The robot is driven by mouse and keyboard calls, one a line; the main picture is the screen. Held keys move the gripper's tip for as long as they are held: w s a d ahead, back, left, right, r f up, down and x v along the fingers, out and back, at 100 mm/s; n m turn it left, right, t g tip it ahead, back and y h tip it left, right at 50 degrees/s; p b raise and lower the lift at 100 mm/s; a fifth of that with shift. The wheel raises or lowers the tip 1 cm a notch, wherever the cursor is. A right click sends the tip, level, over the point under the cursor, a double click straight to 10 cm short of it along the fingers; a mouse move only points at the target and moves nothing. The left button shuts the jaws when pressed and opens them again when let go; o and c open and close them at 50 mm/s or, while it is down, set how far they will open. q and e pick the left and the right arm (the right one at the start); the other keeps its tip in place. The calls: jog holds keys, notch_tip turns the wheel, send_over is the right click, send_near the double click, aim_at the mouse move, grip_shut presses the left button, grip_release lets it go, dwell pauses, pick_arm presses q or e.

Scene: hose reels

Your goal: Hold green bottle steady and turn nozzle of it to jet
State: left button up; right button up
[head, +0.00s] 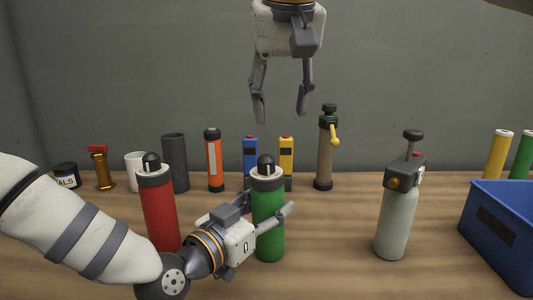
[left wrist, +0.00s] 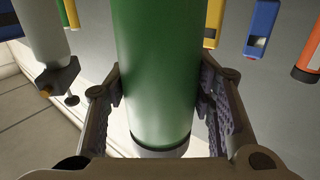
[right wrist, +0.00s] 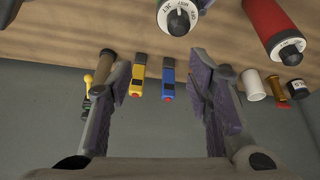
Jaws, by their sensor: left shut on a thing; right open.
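The green bottle (head: 268,220) stands upright on the wooden table, with a grey collar and a black nozzle (head: 266,165) on top. My left gripper (head: 272,222) is shut around the bottle's body; its fingers lie on both sides of the green cylinder (left wrist: 155,70) in the left wrist view. My right gripper (head: 282,118) is open and empty, fingers down, above the table and higher than the nozzle. In the right wrist view the nozzle (right wrist: 178,20) shows at the top edge, beyond the open fingers, with partly readable lettering on its collar.
A red bottle (head: 160,210) with a similar top stands just left of the green one. A grey sprayer bottle (head: 395,220) stands to the right, then a blue bin (head: 500,230). Behind are an orange tool (head: 214,165), a blue one (head: 250,155), a yellow one (head: 287,155) and a brown cylinder (head: 324,160).

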aim_at(266, 158)
jog(key=s+a+r+m+h, duration=0.1)
jog(key=s+a+r+m, duration=0.1)
jog(key=s+a+m, duration=0.15)
jog(key=shift+n, duration=0.45)
jog(key=x, duration=1.2)
jog(key=shift+s+d+f, duration=0.1)
jog(key=shift+s+d, duration=0.2)
jog(key=shift+s, duration=0.1)
grip_shut()
